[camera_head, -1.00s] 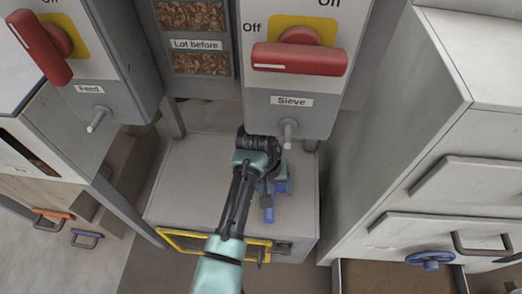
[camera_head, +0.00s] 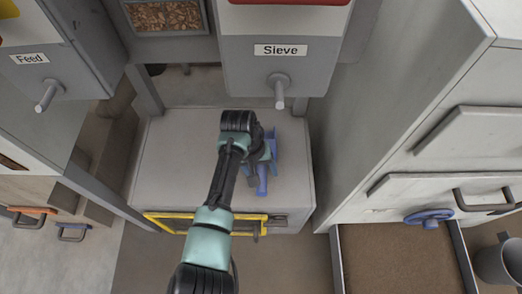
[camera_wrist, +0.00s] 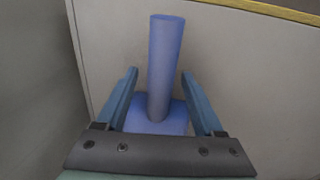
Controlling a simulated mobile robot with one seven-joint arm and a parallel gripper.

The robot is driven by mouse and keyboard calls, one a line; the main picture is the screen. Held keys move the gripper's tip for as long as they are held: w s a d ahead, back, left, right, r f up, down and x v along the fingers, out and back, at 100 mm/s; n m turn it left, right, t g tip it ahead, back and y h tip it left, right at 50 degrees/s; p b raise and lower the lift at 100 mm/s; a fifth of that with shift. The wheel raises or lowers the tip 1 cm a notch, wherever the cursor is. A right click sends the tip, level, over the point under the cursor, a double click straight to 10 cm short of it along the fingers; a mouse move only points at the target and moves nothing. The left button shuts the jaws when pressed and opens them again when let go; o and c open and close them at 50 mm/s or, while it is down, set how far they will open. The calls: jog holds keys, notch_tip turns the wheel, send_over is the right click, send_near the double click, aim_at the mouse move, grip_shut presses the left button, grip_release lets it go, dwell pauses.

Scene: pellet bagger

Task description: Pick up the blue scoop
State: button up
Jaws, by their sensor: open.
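The blue scoop (camera_head: 262,178) lies on top of the low grey box (camera_head: 180,140), near its right side. In the head view my arm hides part of it. In the wrist view the scoop's round handle (camera_wrist: 163,65) points away from me, and its wider part (camera_wrist: 155,122) sits close to my palm. My gripper (camera_wrist: 160,85) is open, with one blue finger on each side of the scoop and visible gaps between. In the head view my gripper (camera_head: 264,150) is over the scoop, its fingers partly hidden.
The grey box has a yellow-framed front (camera_head: 205,223). The Sieve housing (camera_head: 282,75) with its lever (camera_head: 279,92) hangs above the box's back. A grey cabinet (camera_head: 420,120) stands close on the right, with an open drawer (camera_head: 395,262) below. A grey cup (camera_head: 498,262) stands far right.

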grip_shut()
jog(key=shift+r, duration=0.1)
dwell(0.3)
notch_tip(320, 180, up, 10)
jog(key=p, duration=0.5)
